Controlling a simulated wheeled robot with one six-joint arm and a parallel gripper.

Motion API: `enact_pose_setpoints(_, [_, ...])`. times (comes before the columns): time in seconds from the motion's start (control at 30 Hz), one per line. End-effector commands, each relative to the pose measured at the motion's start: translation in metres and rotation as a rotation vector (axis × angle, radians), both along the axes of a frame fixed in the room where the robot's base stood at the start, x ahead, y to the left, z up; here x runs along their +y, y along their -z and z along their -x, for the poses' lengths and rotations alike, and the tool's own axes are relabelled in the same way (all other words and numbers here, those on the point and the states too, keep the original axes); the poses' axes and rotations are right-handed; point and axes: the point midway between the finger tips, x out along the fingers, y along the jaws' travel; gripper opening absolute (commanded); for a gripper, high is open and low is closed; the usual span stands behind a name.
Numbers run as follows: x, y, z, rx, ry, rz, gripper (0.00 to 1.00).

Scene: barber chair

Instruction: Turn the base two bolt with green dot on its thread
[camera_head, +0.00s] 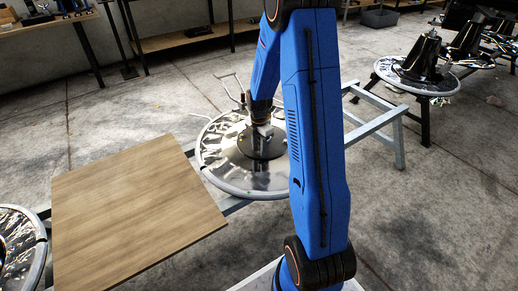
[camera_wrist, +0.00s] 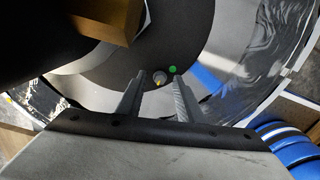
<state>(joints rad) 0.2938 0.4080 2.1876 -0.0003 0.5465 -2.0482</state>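The round, shiny chair base (camera_head: 225,165) lies on a metal frame in the head view, and its dark centre disc (camera_head: 262,143) is under the end of my arm. In the wrist view my gripper (camera_wrist: 161,77) is open over the base. A small grey bolt (camera_wrist: 159,77) with a yellow mark sits between the two fingertips, with a gap on each side. A green dot (camera_wrist: 173,69) shows just beside the bolt, near the right fingertip. I cannot tell the fingertips' height over the bolt. In the head view the bolt and fingertips cannot be made out.
A wooden board (camera_head: 130,210) lies left of the base. Another round base (camera_head: 18,245) shows at the left edge. At the right, a base with dark conical parts (camera_head: 420,65) stands on its own stand. A bent metal rod (camera_head: 235,95) rises behind the base. A brown block (camera_wrist: 105,15) hangs at the top of the wrist view.

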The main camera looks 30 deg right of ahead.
Motion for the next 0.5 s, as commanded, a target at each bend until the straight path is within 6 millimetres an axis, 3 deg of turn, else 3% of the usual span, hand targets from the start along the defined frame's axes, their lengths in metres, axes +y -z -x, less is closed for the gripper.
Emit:
enact_pose_setpoints(0.07, [0.0,-0.0002,-0.0001,0.0,0.0,0.0,0.34])
enact_pose_setpoints(0.2, [-0.0001,-0.0003,-0.0001,0.0,0.0,0.0,0.03])
enact_pose_setpoints(0.23, [-0.0001,-0.0003,-0.0001,0.0,0.0,0.0,0.0])
enact_pose_setpoints(0.5, [-0.0001,-0.0005,-0.0002,-0.001,0.014,0.0,0.0])
